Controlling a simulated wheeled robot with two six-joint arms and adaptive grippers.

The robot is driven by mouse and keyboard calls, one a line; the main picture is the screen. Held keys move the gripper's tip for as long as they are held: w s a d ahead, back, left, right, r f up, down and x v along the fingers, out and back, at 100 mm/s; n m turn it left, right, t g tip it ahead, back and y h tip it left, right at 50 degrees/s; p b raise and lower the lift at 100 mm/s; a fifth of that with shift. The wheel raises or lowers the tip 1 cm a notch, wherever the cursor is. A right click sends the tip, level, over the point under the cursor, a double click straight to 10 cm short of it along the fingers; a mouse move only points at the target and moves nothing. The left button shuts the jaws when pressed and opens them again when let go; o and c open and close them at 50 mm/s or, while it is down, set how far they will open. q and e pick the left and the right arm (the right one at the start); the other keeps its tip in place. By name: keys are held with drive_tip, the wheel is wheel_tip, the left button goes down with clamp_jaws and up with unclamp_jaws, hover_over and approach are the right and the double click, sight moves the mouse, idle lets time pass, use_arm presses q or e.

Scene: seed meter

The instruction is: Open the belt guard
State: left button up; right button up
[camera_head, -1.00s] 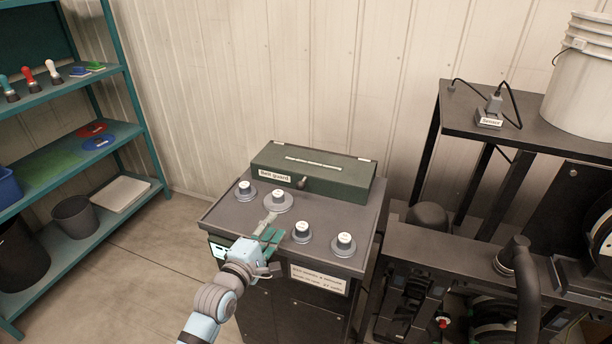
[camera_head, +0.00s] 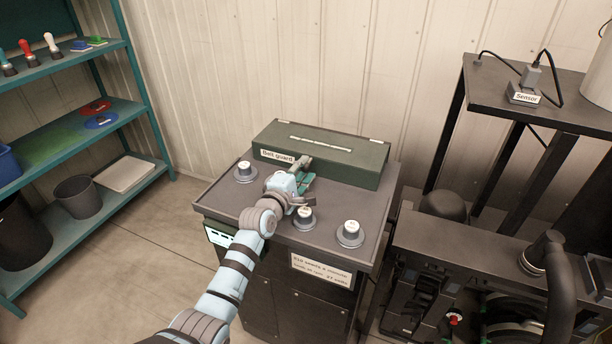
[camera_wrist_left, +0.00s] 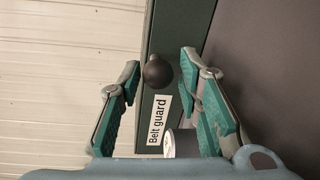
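The belt guard (camera_head: 345,158) is a dark green box with a shut lid at the back of the grey cabinet top. Its label reads "Belt guard" and also shows in the left wrist view (camera_wrist_left: 158,120). A dark round knob (camera_wrist_left: 157,71) sits on its front face; in the head view my gripper hides it. My left gripper (camera_head: 304,172) is at the guard's front, right of the label. In the wrist view its green-padded fingers (camera_wrist_left: 160,64) are apart, with the knob between the fingertips. I cannot tell whether they touch it. My right gripper is out of view.
White-topped dials (camera_head: 244,172), (camera_head: 305,217) and (camera_head: 349,233) stand on the cabinet top (camera_head: 325,200); another is partly behind my gripper. A teal shelf (camera_head: 140,185) is at left. Black machinery (camera_head: 470,245) and a sensor table (camera_head: 550,110) stand at right.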

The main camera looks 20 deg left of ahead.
use_arm(q)
drive_tip(key=shift+w+d+f, duration=0.1)
drive_tip(key=shift+w, duration=0.7)
clamp_jaws()
